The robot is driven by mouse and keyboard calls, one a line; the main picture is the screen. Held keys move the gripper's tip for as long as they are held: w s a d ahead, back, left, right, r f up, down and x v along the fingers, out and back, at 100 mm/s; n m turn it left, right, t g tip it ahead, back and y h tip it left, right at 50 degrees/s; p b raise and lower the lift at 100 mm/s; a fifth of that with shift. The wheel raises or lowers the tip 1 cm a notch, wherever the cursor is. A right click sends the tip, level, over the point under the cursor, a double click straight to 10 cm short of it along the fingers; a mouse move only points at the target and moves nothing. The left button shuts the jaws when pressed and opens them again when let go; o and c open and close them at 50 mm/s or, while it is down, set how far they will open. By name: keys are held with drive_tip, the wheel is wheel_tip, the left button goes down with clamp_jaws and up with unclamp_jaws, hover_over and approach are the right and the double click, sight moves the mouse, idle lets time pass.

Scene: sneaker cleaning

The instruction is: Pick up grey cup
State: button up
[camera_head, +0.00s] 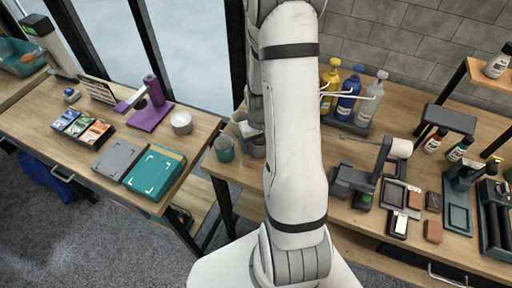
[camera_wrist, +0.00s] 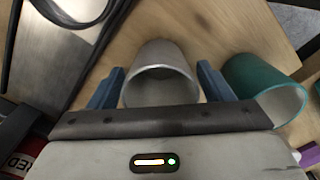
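The grey cup (camera_wrist: 161,57) is in the middle of the wrist view, its open rim facing the camera. My gripper (camera_wrist: 160,70) has its two blue fingers spread, one on each side of this cup. Whether either finger touches the cup I cannot tell. In the head view a grey cup (camera_head: 258,147) stands near the left end of the right-hand table, partly behind my arm. My gripper is mostly hidden behind the arm there.
A teal cup (camera_wrist: 262,84) stands close to the right finger; it also shows in the head view (camera_head: 224,150). Colored pump bottles (camera_head: 347,96) stand behind my arm. A gap separates the two tables.

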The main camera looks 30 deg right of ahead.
drive_tip(key=c, duration=0.8)
drive_tip(key=shift+o, duration=0.2)
